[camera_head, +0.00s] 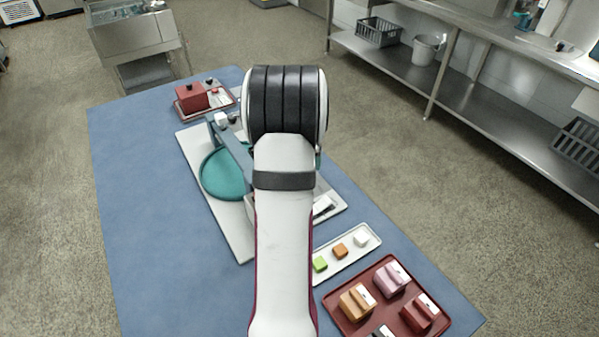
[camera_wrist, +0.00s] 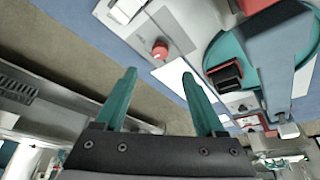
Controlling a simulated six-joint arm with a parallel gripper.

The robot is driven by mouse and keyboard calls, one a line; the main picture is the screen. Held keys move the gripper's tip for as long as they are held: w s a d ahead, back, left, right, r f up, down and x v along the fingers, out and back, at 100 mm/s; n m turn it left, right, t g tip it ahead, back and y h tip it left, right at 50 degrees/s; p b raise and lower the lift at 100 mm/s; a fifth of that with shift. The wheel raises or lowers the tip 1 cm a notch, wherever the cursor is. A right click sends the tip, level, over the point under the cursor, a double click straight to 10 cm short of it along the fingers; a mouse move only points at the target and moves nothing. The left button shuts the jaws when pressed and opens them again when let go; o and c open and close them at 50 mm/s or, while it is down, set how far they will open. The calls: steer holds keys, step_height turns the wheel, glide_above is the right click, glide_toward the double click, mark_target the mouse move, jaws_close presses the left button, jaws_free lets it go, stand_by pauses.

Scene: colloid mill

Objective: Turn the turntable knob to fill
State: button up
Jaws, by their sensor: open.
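A round red knob (camera_wrist: 159,50) sits on a grey panel with a white edge in the wrist view. I take it to be the turntable knob, but its marks are too small to read. The teal turntable (camera_head: 222,178) lies on a white base left of my arm in the head view, and part of it shows at the right of the wrist view (camera_wrist: 213,54). My gripper (camera_wrist: 158,75) has two teal fingers, spread apart and empty. The knob appears beyond the gap between the fingertips, apart from both. In the head view my arm hides the gripper and the knob.
A grey beam (camera_head: 231,147) crosses above the turntable. A red box on a tray (camera_head: 192,97) stands behind it. A white tray (camera_head: 352,253) with small coloured blocks and a dark red tray (camera_head: 379,271) with larger blocks lie at front right. The blue mat (camera_head: 140,240) is clear at left.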

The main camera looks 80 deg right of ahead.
steer(key=x, duration=1)
steer(key=shift+d+f, duration=0.15)
steer(key=shift+f, duration=0.15)
jaws_close()
